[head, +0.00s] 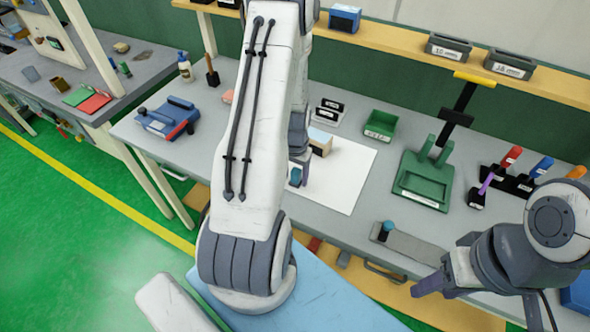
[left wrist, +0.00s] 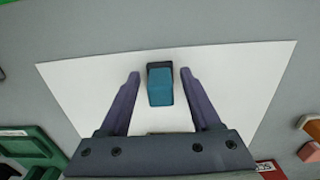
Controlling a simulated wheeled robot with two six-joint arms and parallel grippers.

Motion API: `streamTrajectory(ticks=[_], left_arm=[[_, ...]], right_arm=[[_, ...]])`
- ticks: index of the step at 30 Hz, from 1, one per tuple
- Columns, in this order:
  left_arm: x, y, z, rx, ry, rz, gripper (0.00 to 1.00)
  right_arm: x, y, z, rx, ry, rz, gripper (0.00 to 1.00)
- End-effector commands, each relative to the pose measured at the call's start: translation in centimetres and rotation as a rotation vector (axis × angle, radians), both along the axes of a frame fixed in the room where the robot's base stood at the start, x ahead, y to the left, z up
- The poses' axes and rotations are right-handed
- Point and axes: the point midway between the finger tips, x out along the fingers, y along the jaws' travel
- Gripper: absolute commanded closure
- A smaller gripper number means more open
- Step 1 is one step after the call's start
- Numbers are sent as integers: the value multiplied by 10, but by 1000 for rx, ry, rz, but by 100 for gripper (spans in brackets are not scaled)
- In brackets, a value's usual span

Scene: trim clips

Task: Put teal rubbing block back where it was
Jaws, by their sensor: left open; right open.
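The teal rubbing block (left wrist: 160,88), with a dark grey part at its far end, is over the white sheet (left wrist: 80,85) in the left wrist view. In the head view the block (head: 295,177) shows near the sheet's left part (head: 345,180), partly hidden by my left arm. My left gripper (left wrist: 160,74) is open, its fingers on either side of the block with a visible gap on each side. In the head view the left gripper (head: 300,172) is mostly hidden. My right gripper (head: 432,285) is open and empty at the lower right, apart from the block.
A green bin (head: 381,125) and green fixture (head: 424,178) stand to the right. A grey strip with a blue knob (head: 388,226) lies near the front edge. A blue device (head: 168,118) is at left.

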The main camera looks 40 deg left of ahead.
Motion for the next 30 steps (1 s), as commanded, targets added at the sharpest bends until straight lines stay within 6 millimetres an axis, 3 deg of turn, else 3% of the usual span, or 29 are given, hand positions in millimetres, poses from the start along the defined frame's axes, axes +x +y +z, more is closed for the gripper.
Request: streamTrajectory(ticks=[5,15,21,30], left_arm=[[1,1,17,2,-5,0,36],[1,1,82,4,-6,0,36],[1,0,112,2,-3,0,36],[0,-1,123,0,0,-1,36]], right_arm=[[0,0,-3,0,0,0,50],[0,0,-16,0,0,1,50],[0,0,-19,0,0,1,50],[0,0,-20,0,0,1,50]])
